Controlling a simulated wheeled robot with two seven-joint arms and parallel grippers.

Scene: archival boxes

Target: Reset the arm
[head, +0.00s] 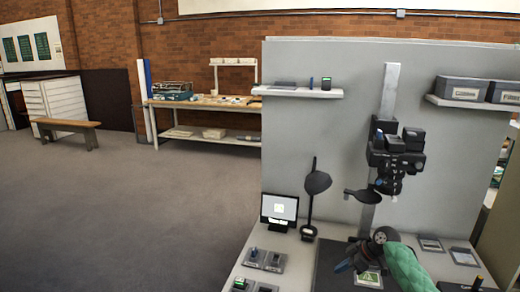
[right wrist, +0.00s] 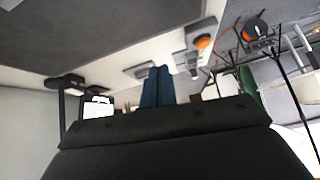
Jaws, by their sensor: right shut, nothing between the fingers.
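My right gripper (head: 343,267) is at the lower middle of the head view, at the end of my green-sleeved arm. It hangs over the desk (head: 318,252), near the dark base board of a copy stand. In the right wrist view its blue fingers (right wrist: 158,86) are together with nothing between them. My left gripper is in neither view.
The copy stand's column (head: 390,90) carries a black camera head (head: 395,155) just behind my right arm. A small monitor (head: 279,210) and a black lamp (head: 317,183) stand left of it. Grey boxes (head: 461,88) sit on a wall shelf. Open floor (head: 150,210) lies left.

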